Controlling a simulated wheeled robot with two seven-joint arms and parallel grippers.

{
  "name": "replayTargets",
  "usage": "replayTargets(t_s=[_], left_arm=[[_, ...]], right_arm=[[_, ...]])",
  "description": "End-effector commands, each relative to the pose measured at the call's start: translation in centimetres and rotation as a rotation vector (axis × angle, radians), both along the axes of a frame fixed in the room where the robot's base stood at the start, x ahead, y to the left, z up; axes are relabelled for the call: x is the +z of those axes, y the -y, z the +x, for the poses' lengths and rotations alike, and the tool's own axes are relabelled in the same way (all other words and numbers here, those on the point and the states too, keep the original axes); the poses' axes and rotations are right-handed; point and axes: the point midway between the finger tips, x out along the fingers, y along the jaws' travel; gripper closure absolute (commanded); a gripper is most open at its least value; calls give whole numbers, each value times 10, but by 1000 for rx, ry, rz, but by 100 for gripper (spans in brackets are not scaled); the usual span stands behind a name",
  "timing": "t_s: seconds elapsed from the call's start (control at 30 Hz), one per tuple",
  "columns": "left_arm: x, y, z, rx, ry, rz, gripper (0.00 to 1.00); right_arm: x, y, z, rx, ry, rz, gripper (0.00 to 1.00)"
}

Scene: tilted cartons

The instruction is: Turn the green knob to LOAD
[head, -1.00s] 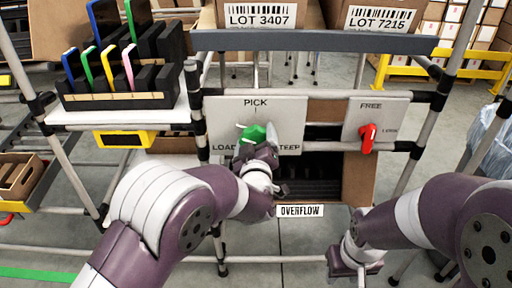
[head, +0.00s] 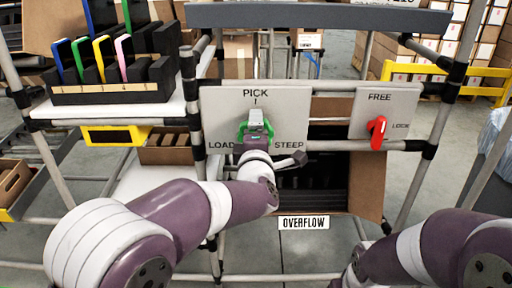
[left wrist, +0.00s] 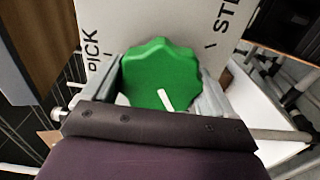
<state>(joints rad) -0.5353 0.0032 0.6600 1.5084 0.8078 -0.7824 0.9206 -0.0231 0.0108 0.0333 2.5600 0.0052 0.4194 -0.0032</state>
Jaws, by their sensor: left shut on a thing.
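The green knob (head: 242,131) is on a grey-white panel (head: 219,103) marked PICK at the top, LOAD at lower left and STEEP at lower right. My left gripper (head: 256,126) is shut on the knob and hides much of it in the head view. In the left wrist view the knob (left wrist: 150,72) is a scalloped green disc with a finger on either side. A short white mark (left wrist: 165,99) shows on its face; which label it points at I cannot tell. My right arm is at the lower right, its fingers out of frame.
A red handle (head: 377,131) sits on the FREE/LOCK panel to the right. A dark opening with an OVERFLOW label (head: 304,223) lies below. A rack of coloured slabs (head: 105,92) stands on the left shelf. Rack tubes (head: 194,75) frame the panels.

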Motion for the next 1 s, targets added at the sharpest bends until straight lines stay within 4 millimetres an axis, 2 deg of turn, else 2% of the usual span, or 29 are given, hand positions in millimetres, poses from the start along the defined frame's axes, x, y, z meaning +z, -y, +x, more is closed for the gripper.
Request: replayTargets(t_s=[0.03, 0.4, 0.7, 1.0], left_arm=[[-6, -1, 0, 3, 2, -43, 44], [-5, -1, 0, 3, 1, -327, 44], [-4, -1, 0, 4, -1, -451, 44], [-2, -1, 0, 4, -2, -485, 44]], right_arm=[[-13, 0, 0, 0, 0, 0, 57], [-47, 0, 0, 0, 0, 0, 57], [-60, 0, 0, 0, 0, 0, 57], [-63, 0, 0, 0, 0, 0, 57]])
